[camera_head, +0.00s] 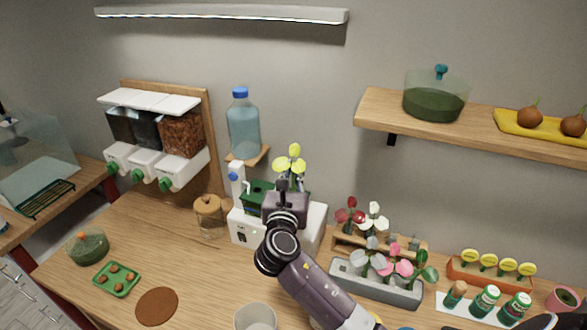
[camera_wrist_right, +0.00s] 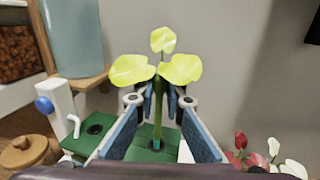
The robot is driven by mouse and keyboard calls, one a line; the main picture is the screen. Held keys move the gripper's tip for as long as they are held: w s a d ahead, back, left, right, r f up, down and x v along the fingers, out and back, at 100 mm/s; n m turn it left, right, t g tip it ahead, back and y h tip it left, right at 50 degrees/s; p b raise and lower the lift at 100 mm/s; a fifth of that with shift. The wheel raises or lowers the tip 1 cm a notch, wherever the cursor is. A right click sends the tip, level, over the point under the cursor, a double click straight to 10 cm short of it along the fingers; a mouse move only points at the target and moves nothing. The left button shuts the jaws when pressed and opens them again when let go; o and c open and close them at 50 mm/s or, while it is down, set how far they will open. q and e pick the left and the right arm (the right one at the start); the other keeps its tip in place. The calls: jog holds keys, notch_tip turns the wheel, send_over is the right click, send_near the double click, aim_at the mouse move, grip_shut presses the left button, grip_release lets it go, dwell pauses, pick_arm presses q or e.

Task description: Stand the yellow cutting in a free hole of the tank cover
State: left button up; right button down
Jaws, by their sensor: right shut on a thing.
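The yellow cutting (camera_wrist_right: 157,95) has three yellow leaves on a green stem and stands roughly upright; its leaves (camera_head: 290,160) show above my right gripper in the head view. My right gripper (camera_wrist_right: 160,103) is shut on the stem, between its two blue-padded fingers. The green tank cover (camera_wrist_right: 75,145) lies below, with a dark hole (camera_wrist_right: 95,129) left of the stem with nothing standing in it. The stem's lower end is in front of the cover's right part; I cannot tell whether it enters a hole. In the head view my gripper hides much of the cover (camera_head: 257,190). My left gripper is not in view.
The white tank unit (camera_head: 243,228) has a bottle (camera_head: 243,125) on a bracket behind it. A grey planter (camera_head: 375,287) with several plants stands to the right. A cork-lidded jar (camera_head: 208,215) stands at left. A cup (camera_head: 255,318) is at the front.

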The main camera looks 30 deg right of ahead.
jog(key=shift+f+b, duration=0.7)
jog(key=shift+f, duration=0.75)
jog(key=c, duration=1.5)
grip_release()
jog(key=shift+r, duration=0.15)
notch_tip(320, 180, up, 7)
jog(key=p, duration=0.8)
jog(key=shift+f, duration=0.2)
